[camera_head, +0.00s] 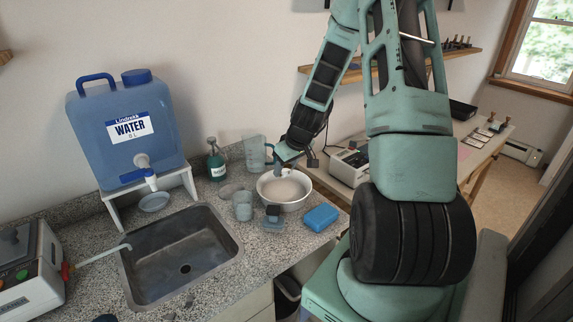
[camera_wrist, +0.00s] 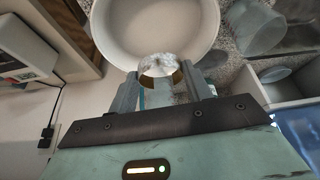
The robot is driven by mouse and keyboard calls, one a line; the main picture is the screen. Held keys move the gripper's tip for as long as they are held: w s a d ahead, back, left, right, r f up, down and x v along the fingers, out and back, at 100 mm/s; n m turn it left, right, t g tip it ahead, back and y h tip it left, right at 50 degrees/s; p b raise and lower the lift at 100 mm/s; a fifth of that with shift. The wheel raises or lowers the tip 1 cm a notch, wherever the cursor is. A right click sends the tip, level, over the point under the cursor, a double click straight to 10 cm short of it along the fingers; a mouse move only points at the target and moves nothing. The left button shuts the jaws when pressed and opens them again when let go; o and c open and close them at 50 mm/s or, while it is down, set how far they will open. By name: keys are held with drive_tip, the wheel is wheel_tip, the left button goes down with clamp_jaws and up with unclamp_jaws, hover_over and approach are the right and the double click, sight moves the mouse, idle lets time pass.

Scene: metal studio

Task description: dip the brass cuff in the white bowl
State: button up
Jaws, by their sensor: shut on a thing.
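The white bowl (camera_head: 291,207) stands on the speckled counter, right of the sink, and has a plain greyish inside. In the wrist view the bowl (camera_wrist: 205,22) fills the top middle. My gripper (camera_head: 279,171) points down at the bowl's back-left part. In the wrist view my gripper (camera_wrist: 158,80) is shut on the brass cuff (camera_wrist: 178,77), a small curved band with a bright whitish patch inside it. The cuff overlaps the bowl's near rim in that view. I cannot tell its height over the bowl. The cuff is not distinguishable in the head view.
A clear cup (camera_head: 242,206), a blue sponge (camera_head: 321,217), a green bottle (camera_head: 216,163) and a clear jug (camera_head: 254,152) stand close around the bowl. The sink (camera_head: 170,262) and blue water container (camera_head: 125,130) are left. A grey-white device (camera_head: 349,166) sits behind right.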

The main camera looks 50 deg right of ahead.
drive_tip(key=shift+f+b, duration=3.5)
drive_tip(key=shift+f, duration=0.8)
drive_tip(key=shift+r, duration=0.15)
drive_tip(key=shift+b, duration=0.35)
idle(0.8)
idle(0.5)
wheel_tip(320, 180, up, 8)
drive_tip(key=p, duration=0.6)
drive_tip(key=shift+p, duration=0.35)
idle(0.6)
